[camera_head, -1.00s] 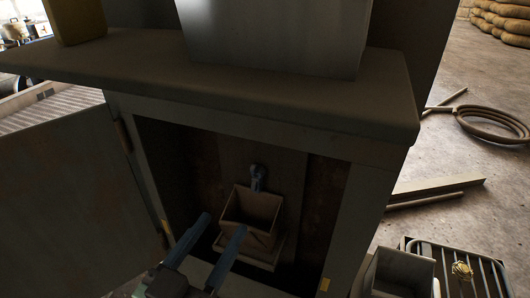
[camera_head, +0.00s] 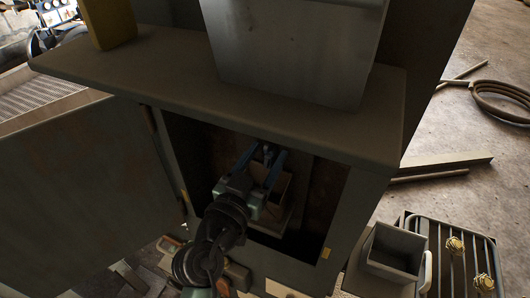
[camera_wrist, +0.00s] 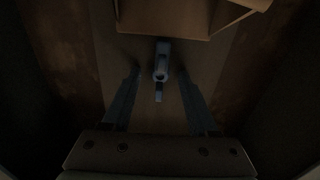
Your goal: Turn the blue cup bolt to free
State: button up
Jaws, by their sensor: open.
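The blue cup bolt (camera_head: 268,149) is a small blue fitting on the back wall inside the open cabinet, above a brown open box (camera_head: 284,190). In the wrist view the bolt (camera_wrist: 161,62) shows clearly, with the box (camera_wrist: 180,20) at the top edge. My gripper (camera_head: 265,154) reaches into the cabinet with its two blue fingers spread. In the wrist view the gripper (camera_wrist: 160,78) has one finger on each side of the bolt's line, with gaps to both. Whether the fingertips reach the bolt's depth is hard to tell.
The cabinet's frame and overhanging top (camera_head: 160,75) surround the opening. Its door (camera_head: 80,190) stands open at left. A grey open box (camera_head: 395,250) and a rack with yellow knobs (camera_head: 455,247) stand at the lower right. The cabinet interior is dark.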

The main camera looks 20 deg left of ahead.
grip_shut()
jog(key=shift+n, duration=0.3)
dwell(0.3)
jog(key=n+b, duration=0.1)
jog(key=n, duration=0.2)
jog(key=shift+f+n, duration=0.1)
jog(key=shift+n, duration=0.2)
jog(key=n, duration=0.4)
jog(key=shift+a+n, duration=0.1)
jog(key=shift+n, duration=0.2)
jog(key=n+p, duration=0.1)
jog(key=n, duration=0.3)
jog(key=shift+n, duration=0.3)
jog(key=shift+n+p, duration=0.75)
jog(key=shift+n, duration=1.45)
jog(key=shift+f, duration=0.1)
